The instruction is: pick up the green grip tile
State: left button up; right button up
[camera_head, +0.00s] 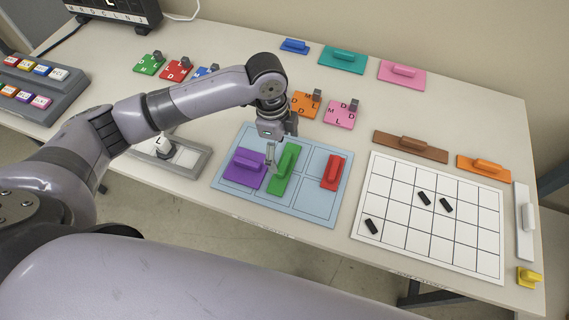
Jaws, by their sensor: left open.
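The green grip tile (286,178) is a long green piece with a raised handle. It lies on the light blue mat (318,207), between the purple grip tile (240,175) and the red grip tile (331,173). My left gripper (272,158) points down at the green tile's upper left side, its fingers close to the handle. The gripper is open. I cannot tell whether a finger touches the tile. My right gripper is not in view.
A white gridded board (420,234) with 3 small black pieces lies right of the mat. A grey tray (190,158) stands left of it. Brown (410,146), orange (484,167), teal (343,59) and pink (401,74) tiles lie further back. Bare table lies between them.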

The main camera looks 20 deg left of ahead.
aim_at(284, 162)
pick_arm(q)
jog(key=shift+d+f+p, duration=0.2)
jog(key=shift+f+p, duration=0.15)
jog(key=shift+f, duration=1.15)
jog(key=shift+d+f+p, duration=0.15)
jog(key=shift+f+p, duration=0.15)
jog(key=shift+f, duration=1.15)
jog(key=shift+c, duration=0.5)
jog(key=c, duration=1.6)
jog(key=shift+o, duration=0.2)
jog(key=shift+r, duration=0.15)
